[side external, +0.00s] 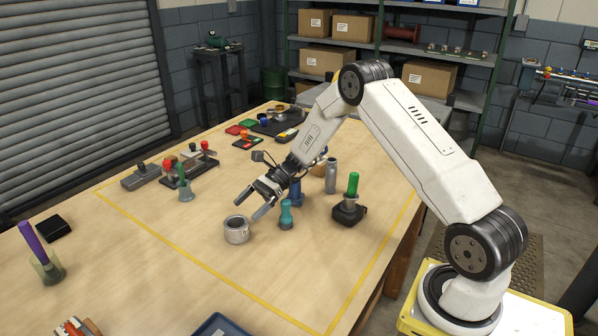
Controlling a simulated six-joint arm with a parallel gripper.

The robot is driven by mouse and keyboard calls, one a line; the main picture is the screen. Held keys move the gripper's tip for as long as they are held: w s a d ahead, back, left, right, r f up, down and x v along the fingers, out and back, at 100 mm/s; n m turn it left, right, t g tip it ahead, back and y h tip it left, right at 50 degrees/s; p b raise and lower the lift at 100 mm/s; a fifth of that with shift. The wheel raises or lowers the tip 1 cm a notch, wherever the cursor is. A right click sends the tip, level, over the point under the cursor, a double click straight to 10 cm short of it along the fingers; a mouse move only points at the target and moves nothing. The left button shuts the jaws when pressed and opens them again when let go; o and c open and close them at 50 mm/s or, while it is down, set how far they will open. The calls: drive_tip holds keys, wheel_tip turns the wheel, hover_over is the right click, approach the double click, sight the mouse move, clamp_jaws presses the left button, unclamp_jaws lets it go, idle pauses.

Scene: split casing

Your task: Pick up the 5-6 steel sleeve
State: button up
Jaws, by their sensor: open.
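Two grey metal pieces look like sleeves; no label is readable, so I cannot tell which is the 5-6 one. A short, wide, hollow ring (236,231) stands on the table near the middle. A taller, narrow grey cylinder (331,176) stands upright farther right, behind my gripper. My gripper (251,206) is open with nothing between its fingers. Its fingertips point down and left, and appear above and slightly right of the ring, apart from it. A teal piece (286,215) stands just right of the fingers, and a blue piece (295,192) is partly hidden behind the gripper.
A green-handled tool in a black stand (348,211) is to the right. A green-teal piece (184,187) and grey blocks with red knobs (170,169) stand left. A purple rod in a holder (45,262) is far left. Yellow tape (160,238) borders mostly clear tabletop in front.

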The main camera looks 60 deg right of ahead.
sight(229, 229)
drive_tip(key=shift+f, duration=0.35)
drive_tip(key=shift+x, duration=2.55)
clamp_jaws()
